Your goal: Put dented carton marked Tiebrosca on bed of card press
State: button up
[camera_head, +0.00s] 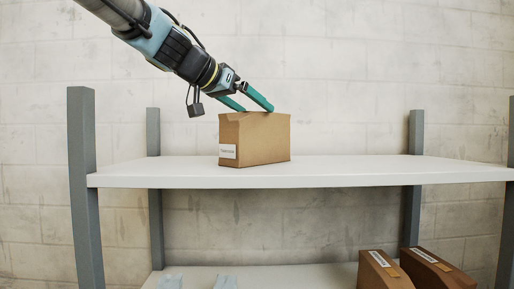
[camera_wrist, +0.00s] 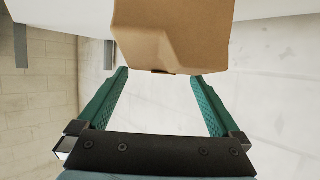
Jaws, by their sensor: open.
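A brown carton (camera_head: 262,140) with a dented top corner stands upright on the upper white shelf. It bears a white label (camera_head: 228,152) on its left face, with print too small to read surely. My gripper (camera_head: 258,107), with green fingers, is at the carton's top from the upper left. In the wrist view the carton (camera_wrist: 180,35) fills the upper middle, and the open fingers (camera_wrist: 163,78) have their tips near its lower edge, one to each side. Nothing is held. I cannot tell whether a finger touches the carton. No card press is in view.
The upper shelf (camera_head: 370,170) is clear on both sides of the carton. Grey posts (camera_head: 86,180) stand at its ends.

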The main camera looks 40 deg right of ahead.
jog(key=shift+p+x, duration=1.35)
jog(key=shift+x, duration=1.35)
jog(key=shift+a, duration=0.1)
grip_shut()
